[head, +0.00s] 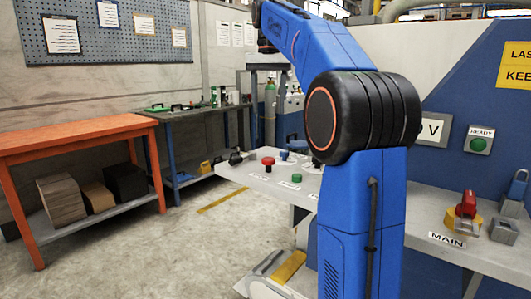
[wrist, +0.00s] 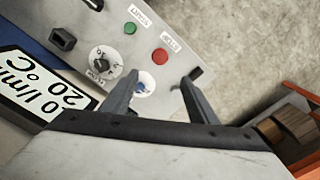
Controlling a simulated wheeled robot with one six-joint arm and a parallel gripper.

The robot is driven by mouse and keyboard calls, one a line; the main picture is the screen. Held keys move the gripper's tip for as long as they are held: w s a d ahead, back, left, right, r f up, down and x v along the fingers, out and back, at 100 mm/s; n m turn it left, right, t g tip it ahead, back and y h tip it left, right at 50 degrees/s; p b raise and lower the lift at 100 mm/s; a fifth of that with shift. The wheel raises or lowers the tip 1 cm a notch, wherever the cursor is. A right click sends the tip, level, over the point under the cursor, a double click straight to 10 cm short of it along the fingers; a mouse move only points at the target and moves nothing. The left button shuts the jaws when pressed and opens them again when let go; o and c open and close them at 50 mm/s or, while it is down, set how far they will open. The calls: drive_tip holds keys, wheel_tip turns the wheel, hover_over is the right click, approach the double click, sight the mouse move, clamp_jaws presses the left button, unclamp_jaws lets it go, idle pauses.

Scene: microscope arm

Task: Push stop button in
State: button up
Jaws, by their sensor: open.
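The red stop button (wrist: 160,56) sits on the grey control panel (wrist: 185,32) in the wrist view, beside a small white label too blurred to read surely. It stands out, just beyond the fingertips. A red mushroom button (head: 268,162) on the panel in the head view appears to be the same one. My gripper (wrist: 161,77) is open and empty, its two fingers reaching over the panel. The stop button lies between the lines of the fingers, apart from both.
A green button (wrist: 130,28), a white dial (wrist: 104,60) and a blue knob (wrist: 146,82) are near the stop button. A black lever (wrist: 196,73) is by the right fingertip. An orange bench (head: 85,135) stands left; the floor between is clear.

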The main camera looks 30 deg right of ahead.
sight(269, 158)
wheel_tip(269, 158, down, 16)
drive_tip(key=shift+r, duration=0.1)
idle(0.5)
clamp_jaws()
drive_tip(key=shift+f, duration=0.85)
unclamp_jaws()
wheel_tip(269, 158, up, 17)
drive_tip(key=shift+r, duration=0.2)
idle(0.4)
